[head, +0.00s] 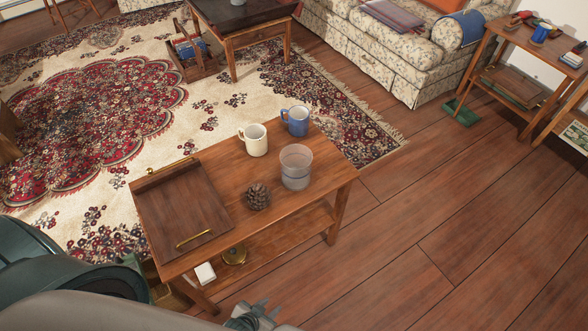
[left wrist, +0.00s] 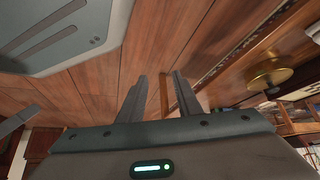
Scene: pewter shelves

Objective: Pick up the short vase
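A short clear glass vase (head: 296,167) stands upright on the top of a wooden table (head: 225,168) in the head view. It is near the table's right end. My left gripper (head: 257,314) is low at the bottom edge of the head view, on the near side of the table and well apart from the vase. Part of it is cut off there. In the left wrist view my left gripper (left wrist: 159,76) has its two fingers spread with nothing between them. The vase does not show in that view. My right gripper is not in view.
Close to the vase are a blue mug (head: 296,121), a cream mug (head: 254,140) and a pinecone (head: 257,196). A wooden tray (head: 181,211) with brass handles covers the table's left part. A brass object (head: 234,255) is on the lower shelf. The floor right of the table is clear.

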